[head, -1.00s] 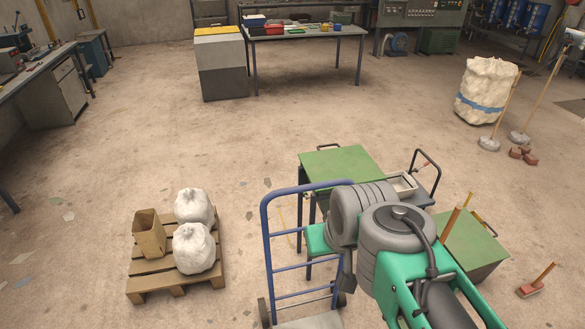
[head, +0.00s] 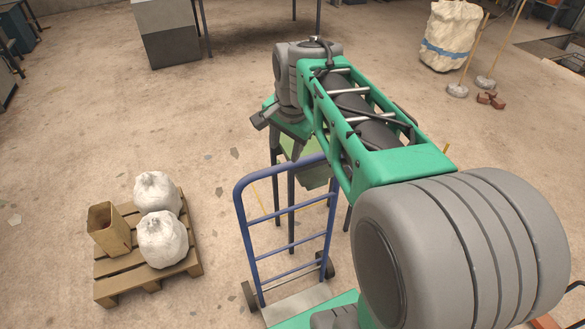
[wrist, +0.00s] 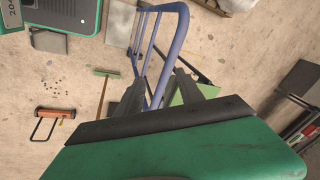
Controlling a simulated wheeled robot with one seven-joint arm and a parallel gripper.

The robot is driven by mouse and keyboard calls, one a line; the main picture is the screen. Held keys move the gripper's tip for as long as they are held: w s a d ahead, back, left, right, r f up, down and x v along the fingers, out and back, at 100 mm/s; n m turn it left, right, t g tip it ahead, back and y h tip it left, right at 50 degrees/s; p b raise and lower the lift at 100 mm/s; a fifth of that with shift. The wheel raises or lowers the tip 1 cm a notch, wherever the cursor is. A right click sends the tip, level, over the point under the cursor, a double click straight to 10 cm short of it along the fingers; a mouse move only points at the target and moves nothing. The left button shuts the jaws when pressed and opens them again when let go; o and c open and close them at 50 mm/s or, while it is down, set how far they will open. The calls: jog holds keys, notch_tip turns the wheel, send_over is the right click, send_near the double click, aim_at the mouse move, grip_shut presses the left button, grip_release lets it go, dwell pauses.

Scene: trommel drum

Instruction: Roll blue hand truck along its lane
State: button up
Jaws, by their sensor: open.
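The blue hand truck (head: 240,225) stands upright on the concrete floor in the head view, with dark wheels and a pale toe plate at its foot. My gripper (head: 280,136) is open, just above and behind its top bar in the picture. In the wrist view my gripper (wrist: 160,76) has its two dark fingers spread.
A wooden pallet (head: 150,284) with two white sacks and a cardboard box lies left of the truck. A green-topped table (head: 316,176) stands close behind it, partly hidden by my arm. A large white bag (head: 452,38) and brooms stand far right. Open floor lies behind the pallet.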

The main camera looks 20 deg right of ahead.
jog(key=w+d+f+m, duration=0.2)
jog(key=f, duration=0.2)
jog(key=w+d+f+m, duration=0.1)
jog(key=w+f+m, duration=0.1)
jog(key=f, duration=0.2)
jog(key=w+d+f+m+g, duration=0.1)
jog(key=w+d+f+m, duration=0.1)
jog(key=f, duration=0.2)
jog(key=shift+w+d+f, duration=0.3)
jog(key=shift+w, duration=0.05)
grip_shut()
dwell(0.7)
